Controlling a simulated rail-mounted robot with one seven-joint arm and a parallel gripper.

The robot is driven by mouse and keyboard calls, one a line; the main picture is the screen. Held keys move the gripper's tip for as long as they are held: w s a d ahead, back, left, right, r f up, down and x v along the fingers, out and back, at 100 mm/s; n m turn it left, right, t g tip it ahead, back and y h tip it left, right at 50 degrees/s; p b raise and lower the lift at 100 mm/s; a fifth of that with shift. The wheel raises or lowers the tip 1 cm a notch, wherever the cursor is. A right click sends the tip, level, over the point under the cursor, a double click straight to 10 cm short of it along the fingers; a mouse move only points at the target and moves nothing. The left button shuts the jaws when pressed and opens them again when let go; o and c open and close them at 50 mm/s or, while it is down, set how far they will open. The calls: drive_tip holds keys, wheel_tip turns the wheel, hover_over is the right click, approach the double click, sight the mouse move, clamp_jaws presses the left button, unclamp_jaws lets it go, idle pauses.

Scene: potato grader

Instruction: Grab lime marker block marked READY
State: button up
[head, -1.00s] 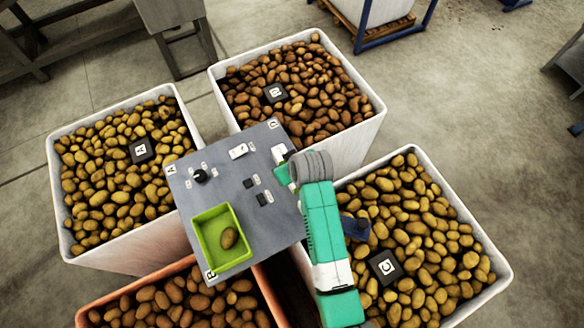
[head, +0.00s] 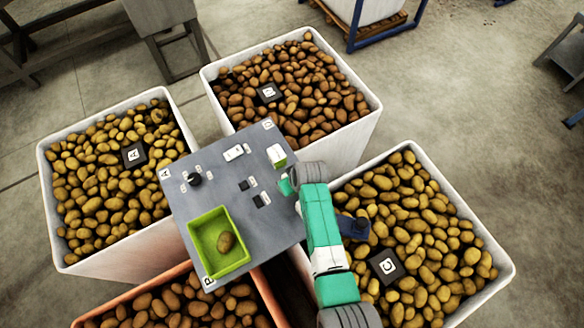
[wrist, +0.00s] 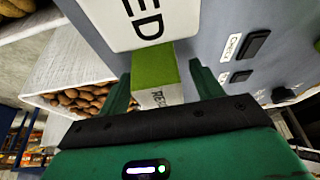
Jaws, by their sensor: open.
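The lime block (wrist: 153,68) shows between my finger tips in the wrist view, with a white READY label (wrist: 162,97) on its side facing me. A large white face reading "ED" (wrist: 140,20) adjoins it; I cannot tell whether it is part of the block. In the head view a white-and-green block (head: 277,155) stands on the grey panel (head: 225,185) near its D corner. My gripper (wrist: 163,75) is open, one finger on each side of the lime block; contact cannot be told. In the head view my gripper (head: 286,187) is just below the block, partly hidden by my arm.
Several switches and a black knob (head: 194,179) sit on the panel. A lime tray (head: 208,262) holding one potato lies at its lower left. Potato bins marked A (head: 75,262), D (head: 347,150) and C (head: 497,293), and an orange-rimmed bin (head: 150,282), surround the panel.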

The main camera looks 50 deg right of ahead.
drive_tip(key=c, duration=1.1)
drive_tip(key=shift+r, duration=0.15)
